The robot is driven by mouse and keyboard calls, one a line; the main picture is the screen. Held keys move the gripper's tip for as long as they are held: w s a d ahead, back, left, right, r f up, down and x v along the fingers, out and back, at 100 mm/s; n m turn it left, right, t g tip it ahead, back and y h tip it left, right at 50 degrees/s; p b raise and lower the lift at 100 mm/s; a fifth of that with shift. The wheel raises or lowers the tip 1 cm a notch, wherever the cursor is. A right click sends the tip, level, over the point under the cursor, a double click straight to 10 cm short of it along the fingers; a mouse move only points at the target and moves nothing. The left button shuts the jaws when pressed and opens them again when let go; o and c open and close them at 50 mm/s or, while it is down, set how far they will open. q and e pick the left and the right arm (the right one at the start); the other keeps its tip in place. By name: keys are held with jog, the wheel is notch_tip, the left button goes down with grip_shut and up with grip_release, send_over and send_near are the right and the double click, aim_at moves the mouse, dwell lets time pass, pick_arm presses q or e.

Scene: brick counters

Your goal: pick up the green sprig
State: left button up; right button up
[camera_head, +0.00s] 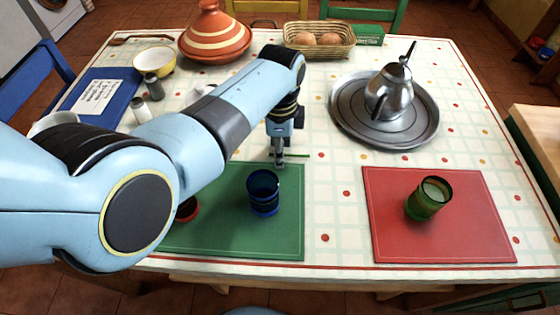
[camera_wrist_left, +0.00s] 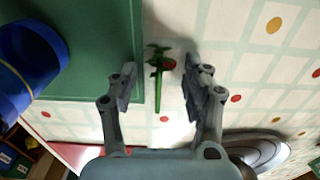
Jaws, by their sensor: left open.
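The green sprig (camera_wrist_left: 158,68) lies on the checked tablecloth just off the edge of the green mat (camera_wrist_left: 95,60), with its stem pointing toward my gripper in the left wrist view. In the head view only a thin green bit of the sprig (camera_head: 298,155) shows beside my fingers. My left gripper (camera_head: 279,161) points down over it near the mat's far edge. In the wrist view my left gripper (camera_wrist_left: 162,88) is open, with one finger on each side of the sprig; nothing is held. Exact height is hard to tell. My right gripper is not in view.
A blue glass (camera_head: 264,198) stands on the green mat close by. A green glass (camera_head: 428,200) stands on the red mat (camera_head: 480,225). A metal tray (camera_head: 345,125) with a teapot (camera_head: 388,95) is to the right. Clear cloth lies between the mats.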

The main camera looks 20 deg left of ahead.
pick_arm(q)
jog(key=shift+s+f, duration=0.1)
jog(key=shift+s, duration=0.05)
jog(key=c, duration=0.8)
jog(key=shift+c, duration=0.4)
